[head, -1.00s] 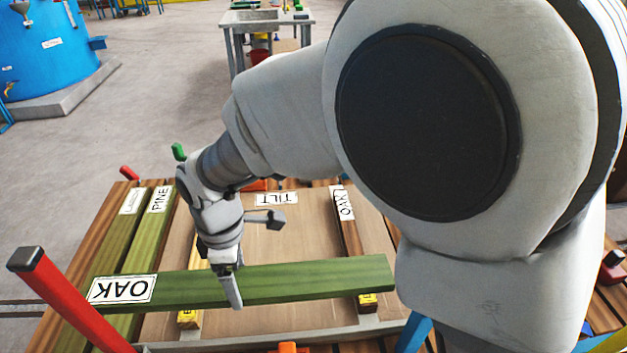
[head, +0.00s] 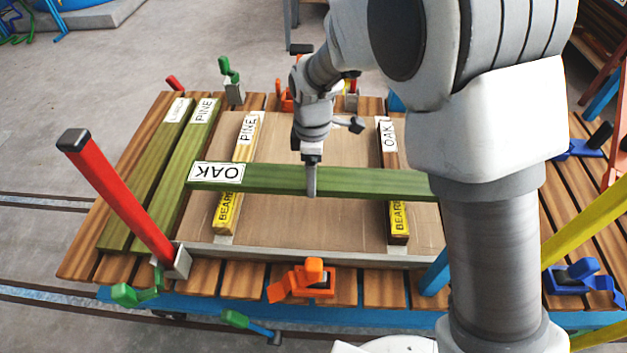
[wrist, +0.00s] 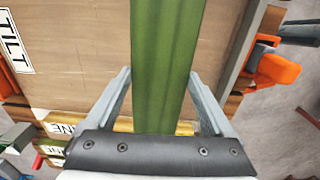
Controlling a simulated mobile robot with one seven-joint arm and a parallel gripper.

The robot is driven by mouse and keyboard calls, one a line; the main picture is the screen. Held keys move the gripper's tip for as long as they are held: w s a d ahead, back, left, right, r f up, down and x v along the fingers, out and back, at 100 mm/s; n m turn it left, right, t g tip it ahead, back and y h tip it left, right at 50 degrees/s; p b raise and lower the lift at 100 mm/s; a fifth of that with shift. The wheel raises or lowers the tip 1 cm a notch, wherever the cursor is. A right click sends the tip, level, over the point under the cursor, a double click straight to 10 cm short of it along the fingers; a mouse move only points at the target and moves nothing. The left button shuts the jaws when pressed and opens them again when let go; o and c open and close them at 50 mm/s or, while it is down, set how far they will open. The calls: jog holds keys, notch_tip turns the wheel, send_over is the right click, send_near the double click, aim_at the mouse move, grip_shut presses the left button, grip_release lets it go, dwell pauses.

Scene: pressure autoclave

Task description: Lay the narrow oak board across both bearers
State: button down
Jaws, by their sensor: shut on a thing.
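The narrow oak board (head: 270,179), green with an OAK label at its left end, lies crosswise over both bearers. It spans the left bearer (head: 245,145), labelled PINE, and the right bearer (head: 388,155), labelled OAK. Its right end passes the right bearer and runs behind my arm. I cannot tell whether it touches the bearers. My gripper (head: 311,190) is shut on the board between the two bearers. In the wrist view the board (wrist: 165,60) runs between the two fingers (wrist: 160,85).
A red post (head: 115,195) leans at the front left. An orange clamp (head: 312,275) sits at the front edge, with a blue clamp (head: 580,280) at the right.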

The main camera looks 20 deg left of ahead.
jog(key=shift+f+b, duration=0.4)
jog(key=shift+f, duration=1.25)
jog(key=shift+f, duration=0.15)
jog(key=shift+f, duration=0.1)
grip_release()
jog(key=shift+s, duration=0.1)
notch_tip(320, 180, up, 12)
jog(key=p, duration=0.2)
jog(key=shift+p, duration=0.35)
jog(key=shift+r, duration=0.2)
